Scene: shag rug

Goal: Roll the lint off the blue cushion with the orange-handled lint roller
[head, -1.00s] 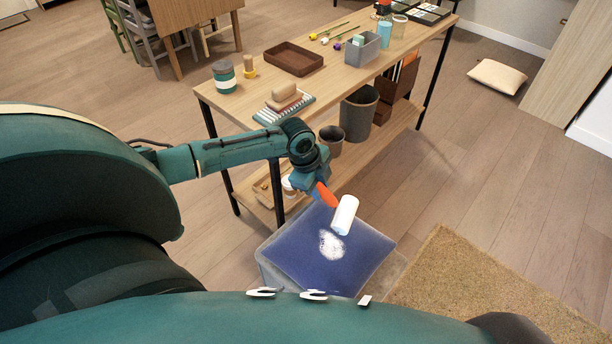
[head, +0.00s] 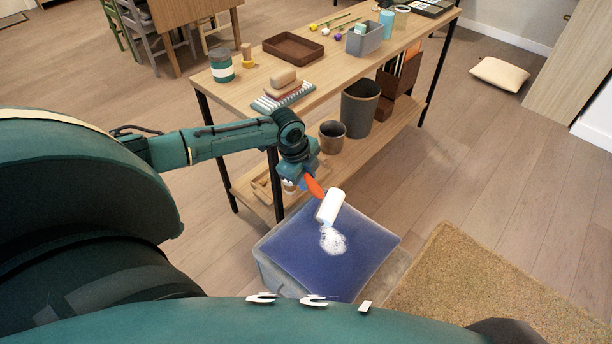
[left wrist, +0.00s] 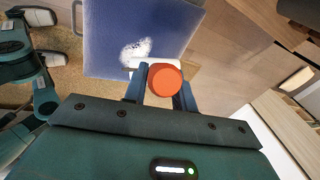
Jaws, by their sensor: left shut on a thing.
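The blue cushion (head: 362,250) lies on a pale translucent box (head: 270,272) on the floor. A white patch of lint (head: 333,241) sits near the middle of the cushion; it also shows in the left wrist view (left wrist: 134,50). My left gripper (head: 306,180) is shut on the orange handle of the lint roller (head: 314,188). The roller's white head (head: 330,206) is over the far part of the cushion, beside the lint; I cannot tell whether it touches. In the left wrist view the handle's orange end (left wrist: 164,80) is between the fingers.
A tan shag rug (head: 490,295) lies at the right. A cream pillow (head: 499,74) lies on the floor farther back.

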